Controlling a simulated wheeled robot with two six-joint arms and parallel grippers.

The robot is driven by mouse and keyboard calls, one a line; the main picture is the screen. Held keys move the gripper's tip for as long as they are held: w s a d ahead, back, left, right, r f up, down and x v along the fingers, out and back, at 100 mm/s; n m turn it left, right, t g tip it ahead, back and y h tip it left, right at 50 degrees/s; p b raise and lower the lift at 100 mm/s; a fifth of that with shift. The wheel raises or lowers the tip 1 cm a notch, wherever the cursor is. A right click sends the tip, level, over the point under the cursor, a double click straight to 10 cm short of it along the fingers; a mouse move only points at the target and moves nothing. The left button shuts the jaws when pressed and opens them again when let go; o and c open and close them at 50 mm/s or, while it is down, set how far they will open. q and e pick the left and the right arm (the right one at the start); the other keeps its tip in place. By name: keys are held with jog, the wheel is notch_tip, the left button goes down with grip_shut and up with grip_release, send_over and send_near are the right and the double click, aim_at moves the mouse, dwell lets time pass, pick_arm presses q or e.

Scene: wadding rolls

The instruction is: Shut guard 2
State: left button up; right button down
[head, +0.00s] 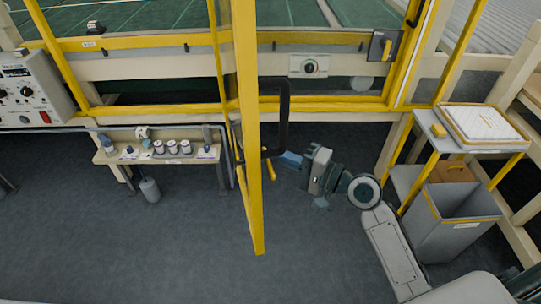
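A yellow-framed guard door (247,110) stands swung open toward me, seen nearly edge-on in the middle of the head view. I cannot read a number on it. A black bar handle (284,118) sticks out on its right side. My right gripper (283,158) reaches in from the lower right, its blue-grey fingers beside the lower end of the handle. I cannot tell whether they touch it or how far apart they are. The opening behind the door has a yellow frame, with a grey latch box (382,47) at its upper right. My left gripper is out of view.
A shelf with cups and bottles (158,153) is on the left, with a grey cylinder (150,190) hanging below it. A control box (30,92) is at far left. A stand with a tray (485,125) and a grey bin (452,225) is at right. The floor left of the door is clear.

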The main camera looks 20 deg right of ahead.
aim_at(270, 169)
jog(key=shift+a+p, duration=0.5)
jog(key=shift+a, duration=1.1)
